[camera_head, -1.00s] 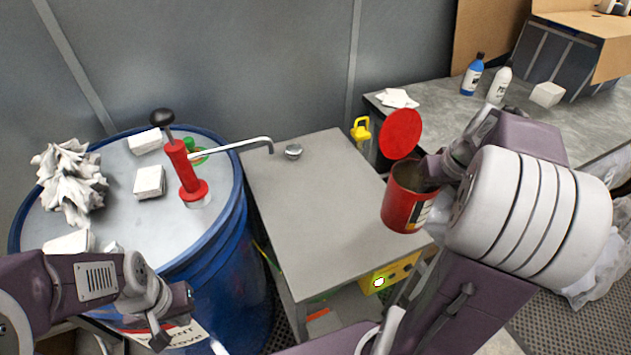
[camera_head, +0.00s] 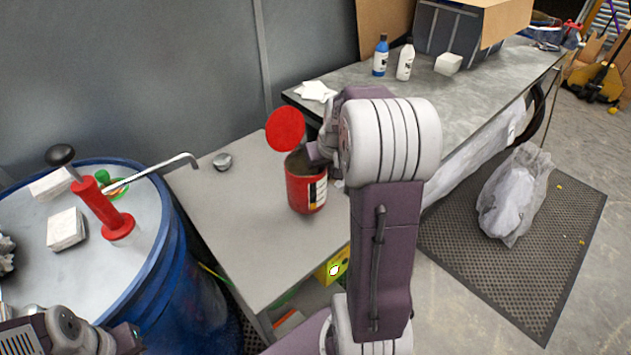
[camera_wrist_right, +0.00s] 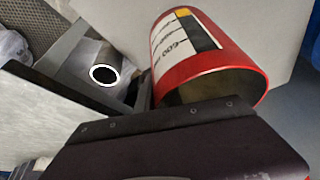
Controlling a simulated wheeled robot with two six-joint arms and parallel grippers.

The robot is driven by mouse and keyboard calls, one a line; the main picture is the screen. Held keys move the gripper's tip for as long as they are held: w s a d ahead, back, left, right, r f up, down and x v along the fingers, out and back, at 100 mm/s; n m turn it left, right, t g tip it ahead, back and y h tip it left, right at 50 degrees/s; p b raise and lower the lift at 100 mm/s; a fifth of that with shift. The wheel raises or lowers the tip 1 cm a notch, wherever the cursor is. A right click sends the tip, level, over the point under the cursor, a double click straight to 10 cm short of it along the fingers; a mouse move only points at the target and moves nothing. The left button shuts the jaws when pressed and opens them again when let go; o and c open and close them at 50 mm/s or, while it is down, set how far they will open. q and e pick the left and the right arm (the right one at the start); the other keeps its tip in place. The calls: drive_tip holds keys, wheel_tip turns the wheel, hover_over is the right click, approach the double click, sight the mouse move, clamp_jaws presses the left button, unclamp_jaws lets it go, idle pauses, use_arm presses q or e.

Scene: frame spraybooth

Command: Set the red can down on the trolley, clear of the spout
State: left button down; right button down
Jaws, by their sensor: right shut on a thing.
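The red can (camera_head: 305,188), with its round red lid (camera_head: 285,130) standing open, is upright over the right part of the grey trolley top (camera_head: 250,240). My right gripper (camera_head: 316,154) is shut on the can's upper rim. The right wrist view shows the can (camera_wrist_right: 205,60) close against the gripper. I cannot tell whether its base touches the trolley. The bent metal spout (camera_head: 155,172) reaches from the red pump (camera_head: 102,210) over the trolley's left edge, apart from the can. My left gripper (camera_head: 128,340) is low at the left, its jaws unclear.
A small metal cap (camera_head: 222,161) lies at the trolley's back left. The blue drum (camera_head: 165,280) stands left of the trolley. A bench (camera_head: 460,90) with a blue bottle (camera_head: 381,56) and white bottle (camera_head: 405,60) stands behind right. The trolley's front middle is clear.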

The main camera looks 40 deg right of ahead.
drive_tip(key=shift+w+a+f, duration=0.15)
drive_tip(key=shift+w+f, duration=0.1)
drive_tip(key=shift+w, duration=0.2)
drive_tip(key=shift+w+a+f, duration=0.15)
drive_tip(key=shift+w+f, duration=0.1)
drive_tip(key=shift+w, duration=0.2)
wheel_tip(320, 180, down, 4)
drive_tip(key=shift+f+b, duration=0.1)
drive_tip(key=shift+b, duration=0.35)
drive_tip(key=shift+s, duration=0.1)
drive_tip(key=c, duration=1.5)
unclamp_jaws()
